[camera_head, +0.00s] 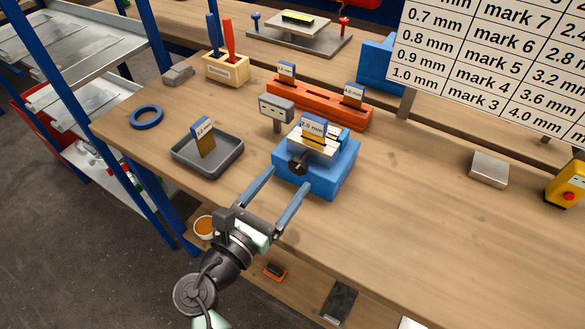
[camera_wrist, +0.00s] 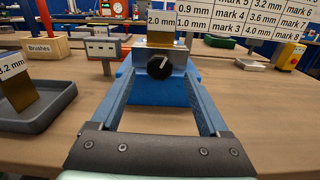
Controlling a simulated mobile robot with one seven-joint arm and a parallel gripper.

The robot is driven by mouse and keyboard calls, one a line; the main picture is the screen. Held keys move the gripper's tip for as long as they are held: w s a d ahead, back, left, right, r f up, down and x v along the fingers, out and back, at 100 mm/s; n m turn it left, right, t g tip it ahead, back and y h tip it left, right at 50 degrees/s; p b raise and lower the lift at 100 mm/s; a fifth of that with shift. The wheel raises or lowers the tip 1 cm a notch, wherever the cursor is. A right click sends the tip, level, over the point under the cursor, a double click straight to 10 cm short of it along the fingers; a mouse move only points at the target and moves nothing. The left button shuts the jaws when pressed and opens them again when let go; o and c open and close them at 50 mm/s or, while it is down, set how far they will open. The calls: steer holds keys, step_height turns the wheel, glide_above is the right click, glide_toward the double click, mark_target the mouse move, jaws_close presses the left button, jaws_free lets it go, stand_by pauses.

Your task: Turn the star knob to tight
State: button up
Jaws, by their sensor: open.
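The star knob (camera_head: 297,167) is a dark round knob on the front face of a blue fixture (camera_head: 335,181) on the workbench. In the wrist view the knob (camera_wrist: 160,66) shows a white pointer line aimed to the upper right. A plate labelled 2.0 mm (camera_head: 314,127) stands upright in the fixture, above the knob. My gripper (camera_head: 287,176) is open and empty, with its two long blue fingers pointing at the fixture. In the wrist view the fingers lie left and right of the knob, apart from it. Any tight marking is too small to read.
A grey tray (camera_head: 238,155) with a 3.2 mm plate is left of the fixture. A small grey sign on a post (camera_head: 276,109) and an orange rack (camera_head: 345,113) stand behind it. A metal block (camera_head: 488,169) is at right.

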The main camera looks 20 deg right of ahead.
mark_target(296, 168)
steer(key=shift+x, duration=1.9)
jaws_close()
